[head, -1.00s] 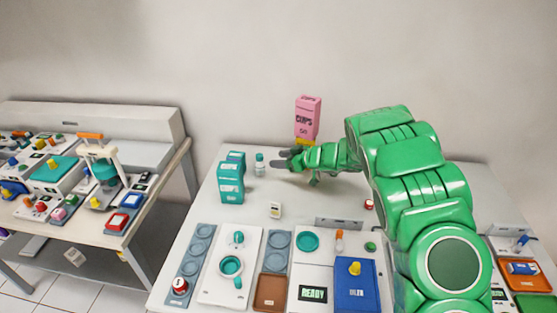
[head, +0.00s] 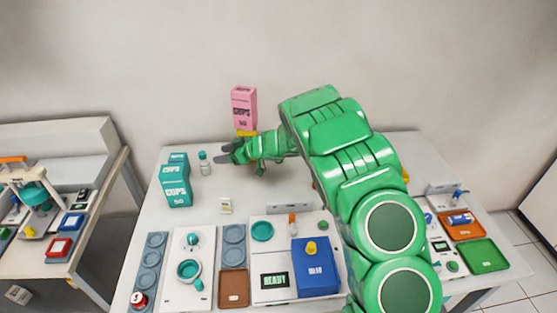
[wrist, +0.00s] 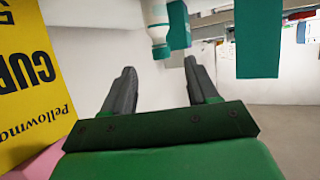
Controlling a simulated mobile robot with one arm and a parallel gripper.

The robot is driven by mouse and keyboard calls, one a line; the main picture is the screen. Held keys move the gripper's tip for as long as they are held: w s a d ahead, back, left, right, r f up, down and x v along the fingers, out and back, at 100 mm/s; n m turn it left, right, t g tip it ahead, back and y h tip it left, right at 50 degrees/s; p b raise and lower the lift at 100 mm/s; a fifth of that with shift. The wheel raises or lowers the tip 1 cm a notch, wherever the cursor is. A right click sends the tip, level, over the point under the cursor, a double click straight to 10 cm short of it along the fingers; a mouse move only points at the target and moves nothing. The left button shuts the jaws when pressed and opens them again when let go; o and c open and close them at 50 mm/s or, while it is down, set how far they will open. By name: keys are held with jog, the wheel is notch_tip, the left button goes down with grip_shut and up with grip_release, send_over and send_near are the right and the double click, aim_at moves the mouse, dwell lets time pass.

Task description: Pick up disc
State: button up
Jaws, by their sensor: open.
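I cannot tell for sure which thing is the disc. A flat round teal piece (head: 262,231) lies at the top left of the white READY unit, and a small green round piece (head: 323,225) sits at that unit's right. My gripper (head: 224,153) is open near the back of the table, far behind both pieces. The wrist view shows its two dark fingers apart with nothing between them (wrist: 163,88). Neither round piece can be made out in the wrist view.
A white bottle with a teal cap (head: 205,163) stands just left of my gripper. Teal boxes (head: 176,184) stand further left. A pink CUPS box (head: 244,106) stands behind my gripper; a yellow box (wrist: 28,80) is close in the wrist view. My arm covers the table's right middle.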

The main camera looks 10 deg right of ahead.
jog(key=shift+o, duration=0.6)
